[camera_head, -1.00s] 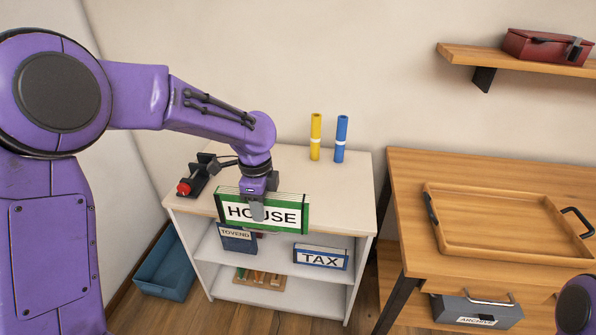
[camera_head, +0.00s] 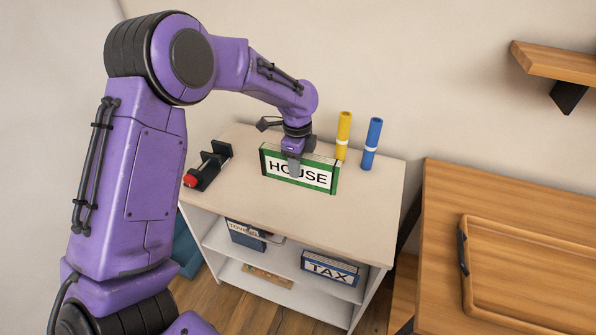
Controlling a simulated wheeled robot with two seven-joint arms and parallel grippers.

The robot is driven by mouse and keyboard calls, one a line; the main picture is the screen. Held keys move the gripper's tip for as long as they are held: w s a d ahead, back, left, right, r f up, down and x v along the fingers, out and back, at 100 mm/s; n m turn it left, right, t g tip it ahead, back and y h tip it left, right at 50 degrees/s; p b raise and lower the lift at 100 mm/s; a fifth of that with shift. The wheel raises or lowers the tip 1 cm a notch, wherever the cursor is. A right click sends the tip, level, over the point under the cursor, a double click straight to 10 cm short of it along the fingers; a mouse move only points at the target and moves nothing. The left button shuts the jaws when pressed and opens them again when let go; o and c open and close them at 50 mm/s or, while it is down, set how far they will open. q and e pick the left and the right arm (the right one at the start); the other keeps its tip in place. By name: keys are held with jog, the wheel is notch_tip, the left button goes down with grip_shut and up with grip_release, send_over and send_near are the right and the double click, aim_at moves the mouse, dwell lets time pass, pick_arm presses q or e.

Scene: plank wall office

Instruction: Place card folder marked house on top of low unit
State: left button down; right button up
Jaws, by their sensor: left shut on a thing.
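The green card folder marked HOUSE (camera_head: 318,177) is upright over the white top of the low unit (camera_head: 340,220), near the middle of it. My left gripper (camera_head: 293,168) comes down from above and is shut on the folder's upper edge; one finger covers part of the label. I cannot tell whether the folder's lower edge touches the top. My right gripper is out of the picture.
A yellow tube (camera_head: 343,135) and a blue tube (camera_head: 371,143) stand at the back of the top, close behind the folder. A black device with a red knob (camera_head: 208,166) sits at the left. A TAX folder (camera_head: 330,269) is on the shelf below. A wooden desk (camera_head: 445,270) with a tray (camera_head: 530,270) stands at right.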

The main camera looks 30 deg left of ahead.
pick_arm(q)
jog(key=w+a+f, duration=0.1)
jog(key=f, duration=0.2)
jog(key=w+a+f+p, duration=0.1)
jog(key=w+a+f, duration=0.1)
jog(key=f, duration=0.1)
jog(key=w+a+f+p, duration=0.1)
jog(key=w+f, duration=0.1)
jog(key=f, duration=0.1)
jog(key=shift+w+a+f, duration=0.15)
jog(key=shift+a+f, duration=0.2)
jog(key=shift+a, duration=0.05)
jog(key=shift+w+f, duration=0.25)
jog(key=shift+f, duration=0.3)
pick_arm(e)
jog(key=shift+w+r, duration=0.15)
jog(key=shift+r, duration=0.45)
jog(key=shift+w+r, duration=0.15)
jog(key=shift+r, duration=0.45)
pick_arm(q)
jog(key=c, duration=0.7)
grip_release()
jog(key=shift+s, duration=0.1)
jog(key=shift+r, duration=0.5)
notch_tip(320, 180, up, 11)
jog(key=shift+r+b, duration=0.2)
jog(key=shift+b, duration=0.8)
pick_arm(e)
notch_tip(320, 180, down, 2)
